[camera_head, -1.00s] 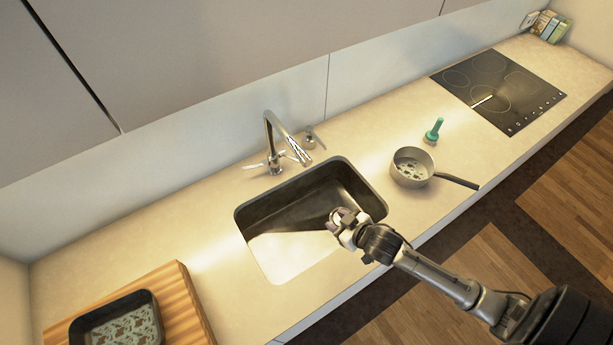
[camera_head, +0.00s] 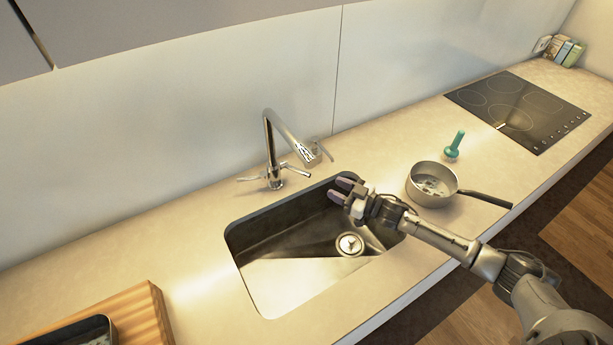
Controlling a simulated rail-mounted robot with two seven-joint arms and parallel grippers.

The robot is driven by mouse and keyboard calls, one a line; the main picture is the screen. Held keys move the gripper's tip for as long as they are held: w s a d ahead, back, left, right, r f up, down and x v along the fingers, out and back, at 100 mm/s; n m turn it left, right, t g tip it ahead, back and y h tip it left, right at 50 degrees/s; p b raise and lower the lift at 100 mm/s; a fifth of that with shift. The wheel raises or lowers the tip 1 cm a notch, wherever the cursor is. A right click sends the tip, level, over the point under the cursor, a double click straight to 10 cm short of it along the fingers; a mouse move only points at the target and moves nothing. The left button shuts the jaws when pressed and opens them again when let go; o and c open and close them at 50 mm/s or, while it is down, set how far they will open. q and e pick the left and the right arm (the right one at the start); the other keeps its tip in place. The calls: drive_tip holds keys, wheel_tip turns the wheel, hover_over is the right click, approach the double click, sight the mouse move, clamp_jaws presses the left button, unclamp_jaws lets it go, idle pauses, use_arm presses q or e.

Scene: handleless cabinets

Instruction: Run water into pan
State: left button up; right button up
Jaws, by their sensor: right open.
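A grey saucepan (camera_head: 432,184) stands upright on the counter to the right of the sink, with dark spots inside and its dark handle (camera_head: 485,198) pointing right. The metal faucet (camera_head: 271,150) rises behind the sink (camera_head: 290,289), with its spout angled down to the right and lever handles (camera_head: 296,169) at its base. No water shows running. The sink is empty, with a round drain (camera_head: 350,244). My right gripper (camera_head: 341,190) is open and empty over the sink's back right part, left of the saucepan and apart from it. My left gripper is out of view.
A wooden board (camera_head: 148,312) with a dark rectangular pan (camera_head: 75,335) lies at the bottom left. A green-handled tool (camera_head: 455,144) stands behind the saucepan. A black cooktop (camera_head: 525,108) and several books (camera_head: 567,50) are at the far right.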

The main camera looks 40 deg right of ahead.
sight(306, 173)
drive_tip(key=x, duration=1.1)
drive_tip(key=shift+b, duration=0.4)
clamp_jaws()
